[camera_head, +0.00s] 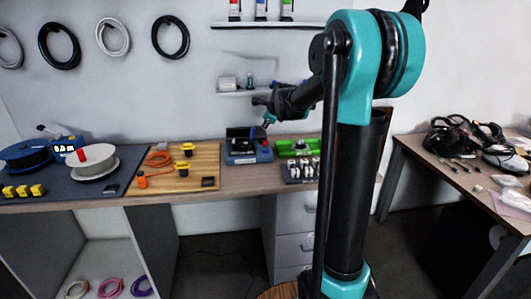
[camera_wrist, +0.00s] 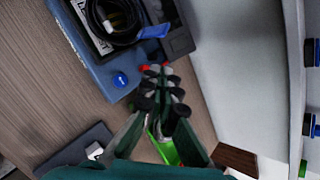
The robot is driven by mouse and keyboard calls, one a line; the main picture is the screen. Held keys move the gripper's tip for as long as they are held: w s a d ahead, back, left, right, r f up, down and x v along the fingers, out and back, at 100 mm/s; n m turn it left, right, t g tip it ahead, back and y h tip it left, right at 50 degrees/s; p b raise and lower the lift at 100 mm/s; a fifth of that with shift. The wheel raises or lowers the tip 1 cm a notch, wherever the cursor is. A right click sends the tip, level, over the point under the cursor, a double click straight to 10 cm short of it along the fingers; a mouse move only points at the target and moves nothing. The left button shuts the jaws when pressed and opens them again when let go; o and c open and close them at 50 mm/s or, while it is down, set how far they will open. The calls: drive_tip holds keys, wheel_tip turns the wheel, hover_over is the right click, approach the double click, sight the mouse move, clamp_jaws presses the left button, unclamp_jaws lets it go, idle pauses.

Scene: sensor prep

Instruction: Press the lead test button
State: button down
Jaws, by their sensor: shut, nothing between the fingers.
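The lead tester is a blue box (camera_wrist: 82,40) with a dark top, a white label and a coiled black lead. It also stands on the long bench in the head view (camera_head: 248,158). A round blue button (camera_wrist: 120,80) with a small white mark sits on the box's near face in the wrist view. My gripper (camera_wrist: 155,69) is shut and empty, its red-tipped fingers to the right of the button in the picture and apart from it. In the head view my gripper (camera_head: 268,121) is just above the tester's right side. The height gap is hard to tell.
A green tray (camera_head: 296,147) and a dark rack of white parts (camera_head: 300,170) stand right of the tester. A wooden board (camera_head: 180,168) with yellow and orange parts lies left. A small wall shelf (camera_head: 240,93) is behind my gripper.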

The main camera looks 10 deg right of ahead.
sight(266, 151)
drive_tip(key=shift+f, duration=4.4)
drive_tip(key=shift+f, duration=0.4)
drive_tip(key=shift+f, duration=0.45)
drive_tip(key=shift+r, duration=0.85)
drive_tip(key=shift+r, duration=2.5)
